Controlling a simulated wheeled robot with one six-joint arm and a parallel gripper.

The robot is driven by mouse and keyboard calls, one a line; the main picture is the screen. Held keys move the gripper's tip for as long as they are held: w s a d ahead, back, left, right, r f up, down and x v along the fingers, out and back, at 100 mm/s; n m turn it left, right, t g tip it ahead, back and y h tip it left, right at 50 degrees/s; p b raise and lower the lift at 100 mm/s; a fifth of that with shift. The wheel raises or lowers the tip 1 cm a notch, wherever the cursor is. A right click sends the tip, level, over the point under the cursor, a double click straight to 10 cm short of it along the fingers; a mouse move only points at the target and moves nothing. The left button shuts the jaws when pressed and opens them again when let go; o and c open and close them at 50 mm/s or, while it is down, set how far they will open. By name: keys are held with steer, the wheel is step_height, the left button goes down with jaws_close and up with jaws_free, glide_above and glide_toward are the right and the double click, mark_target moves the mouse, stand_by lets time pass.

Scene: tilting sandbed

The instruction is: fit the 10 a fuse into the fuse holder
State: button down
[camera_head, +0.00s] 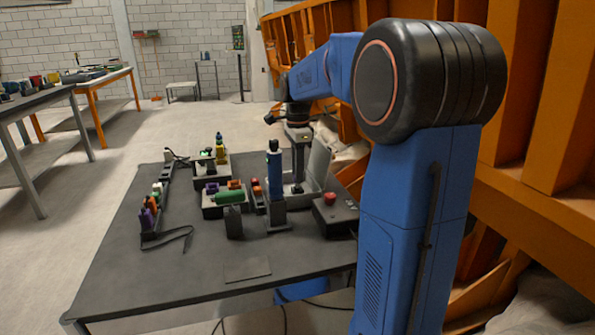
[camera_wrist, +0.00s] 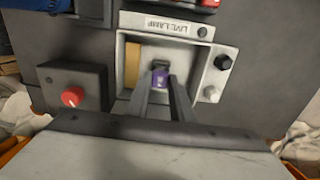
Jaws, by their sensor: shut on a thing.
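My gripper (camera_wrist: 162,88) is shut on a small purple piece, which looks like the fuse (camera_wrist: 160,78); its rating cannot be read. It is over the inside of an open pale box (camera_wrist: 205,60) labelled "LIVE LAMP". A small dark part (camera_wrist: 160,64), possibly the fuse holder, shows just beyond the purple piece. I cannot tell whether the two touch. In the head view my gripper (camera_head: 297,186) points down at the box by its raised grey lid (camera_head: 319,163); the fuse is too small to make out there.
A red-button box (camera_wrist: 73,97) stands beside the pale box and also shows in the head view (camera_head: 335,214). A blue upright tool (camera_head: 274,170) and trays of coloured parts (camera_head: 225,208) stand nearby. The front of the dark table (camera_head: 180,275) is mostly clear.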

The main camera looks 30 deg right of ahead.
steer(key=shift+f, duration=1.15)
stand_by(0.9)
steer(key=c, duration=1)
jaws_free()
steer(key=shift+r, duration=0.1)
steer(key=shift+r, duration=3.85)
